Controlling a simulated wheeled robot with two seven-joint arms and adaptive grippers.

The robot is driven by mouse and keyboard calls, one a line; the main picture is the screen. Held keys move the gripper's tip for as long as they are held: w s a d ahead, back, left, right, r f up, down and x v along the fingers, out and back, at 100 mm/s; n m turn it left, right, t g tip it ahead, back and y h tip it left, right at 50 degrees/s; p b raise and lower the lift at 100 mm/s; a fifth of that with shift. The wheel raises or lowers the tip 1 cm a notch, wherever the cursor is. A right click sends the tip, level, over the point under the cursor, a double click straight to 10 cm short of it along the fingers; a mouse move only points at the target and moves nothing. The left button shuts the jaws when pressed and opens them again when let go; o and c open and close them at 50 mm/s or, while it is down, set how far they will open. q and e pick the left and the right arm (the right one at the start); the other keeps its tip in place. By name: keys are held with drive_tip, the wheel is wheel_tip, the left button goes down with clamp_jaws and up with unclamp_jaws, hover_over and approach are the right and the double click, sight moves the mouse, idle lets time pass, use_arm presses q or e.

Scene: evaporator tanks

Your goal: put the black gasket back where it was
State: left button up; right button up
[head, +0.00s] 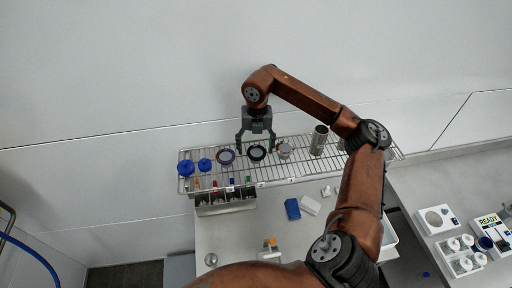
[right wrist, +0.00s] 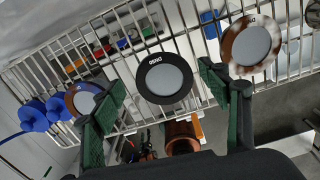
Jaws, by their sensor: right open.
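The black gasket (head: 257,153) is a flat black ring around a grey centre. It lies on the wire shelf (head: 270,175), and in the right wrist view the black gasket (right wrist: 149,91) shows whole between the fingers, with small white lettering on its rim. My right gripper (head: 256,143) is over it with dark green fingers spread wide, one on each side. In the right wrist view the right gripper (right wrist: 160,84) is open and holds nothing. I cannot tell whether the fingers touch the shelf. My left gripper is not in view.
Blue knobs (head: 186,168) and a steel cylinder (head: 319,140) stand on the same shelf. Colour-topped bottles (head: 231,190) and a blue block (head: 292,209) are below.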

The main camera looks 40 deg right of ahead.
sight(256, 151)
drive_tip(key=shift+s+r, duration=0.1)
drive_tip(key=shift+s, duration=0.1)
drive_tip(key=shift+r, duration=0.15)
drive_tip(key=shift+w+r, duration=0.15)
drive_tip(key=shift+r, duration=0.1)
wheel_tip(256, 151, up, 6)
drive_tip(key=shift+d+r+b, duration=0.1)
drive_tip(key=shift+r+b, duration=0.15)
drive_tip(key=shift+b, duration=0.85)
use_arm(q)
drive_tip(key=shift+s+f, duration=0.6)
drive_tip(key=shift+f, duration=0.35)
use_arm(e)
wheel_tip(256, 151, up, 5)
drive_tip(key=shift+r, duration=0.1)
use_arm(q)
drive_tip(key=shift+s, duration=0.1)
